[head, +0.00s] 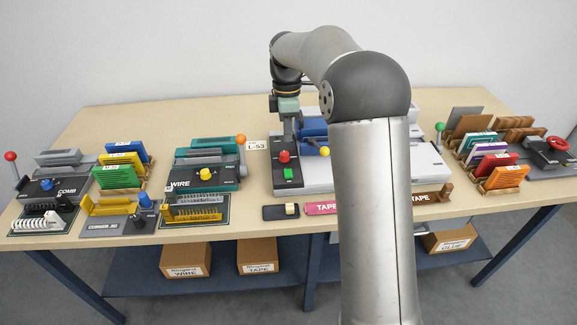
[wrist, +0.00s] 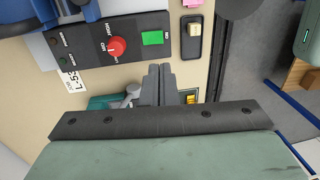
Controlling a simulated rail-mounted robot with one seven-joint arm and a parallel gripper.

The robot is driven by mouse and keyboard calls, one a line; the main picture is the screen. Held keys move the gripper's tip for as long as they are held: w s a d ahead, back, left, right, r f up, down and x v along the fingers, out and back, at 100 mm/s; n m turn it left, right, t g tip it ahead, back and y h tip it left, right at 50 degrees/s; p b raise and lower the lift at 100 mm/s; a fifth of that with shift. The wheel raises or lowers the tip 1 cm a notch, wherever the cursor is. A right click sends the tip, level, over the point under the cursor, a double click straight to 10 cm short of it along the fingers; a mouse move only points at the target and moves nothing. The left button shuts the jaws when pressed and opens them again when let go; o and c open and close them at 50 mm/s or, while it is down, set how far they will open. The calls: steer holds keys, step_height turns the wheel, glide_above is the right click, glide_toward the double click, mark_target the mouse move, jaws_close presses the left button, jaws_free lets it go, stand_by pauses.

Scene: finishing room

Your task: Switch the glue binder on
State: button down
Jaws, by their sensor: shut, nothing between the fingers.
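The machine I take for the glue binder (head: 306,181) stands mid-table, partly hidden behind my arm; its name is not readable. Its dark control panel (wrist: 85,37) carries a red knob (wrist: 117,46) and a green button (wrist: 152,38). In the head view, the red knob (head: 284,156) is above the green button (head: 288,174). Two small dark round spots, seemingly unlit lamps, sit at the panel's end in the wrist view. My gripper (wrist: 160,70) is shut and empty, its tips close to the green button in the picture. Contact cannot be told. In the head view, my gripper (head: 288,135) hangs over the panel.
A black box with a cream rocker (head: 291,209) lies in front of the machine, and it also shows in the wrist view (wrist: 193,30). A pink TAPE piece (head: 321,208) lies beside it. The WIRE machine (head: 205,172) stands left; card racks (head: 490,165) stand right.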

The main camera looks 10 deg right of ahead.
mark_target(289, 175)
steer(key=f, duration=0.4)
steer(key=s+f+p, duration=0.1)
steer(key=f, duration=0.6)
steer(key=shift+s+f, duration=0.2)
steer(key=shift+f, duration=0.1)
